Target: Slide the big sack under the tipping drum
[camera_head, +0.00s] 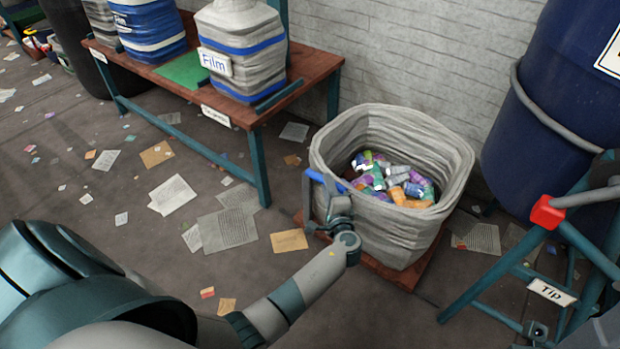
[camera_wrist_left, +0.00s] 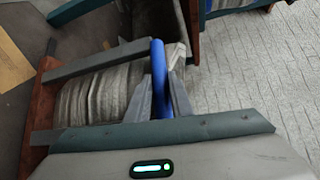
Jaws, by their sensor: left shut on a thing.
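The big sack (camera_head: 400,235) is a grey, open-topped bag standing upright on a reddish-brown board (camera_head: 408,276). Several crumpled colourful cans lie inside it. A blue handle (camera_head: 328,181) is at its left rim. My left gripper (camera_head: 328,188) is shut on this handle. In the left wrist view, the blue handle (camera_wrist_left: 158,75) is between the fingers, with the sack's grey folds (camera_wrist_left: 85,98) to the left. The tipping drum (camera_head: 555,95) is a large dark blue barrel at the upper right, apart from the sack. My right gripper is not in view.
A teal stand (camera_head: 490,270) with a red-ended grey lever (camera_head: 547,212) and a "Tip" sign (camera_head: 551,291) is right of the sack. A wooden bench (camera_head: 310,68) bearing wrapped "Film" bales (camera_head: 240,45) is behind left. Papers (camera_head: 228,229) litter the floor.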

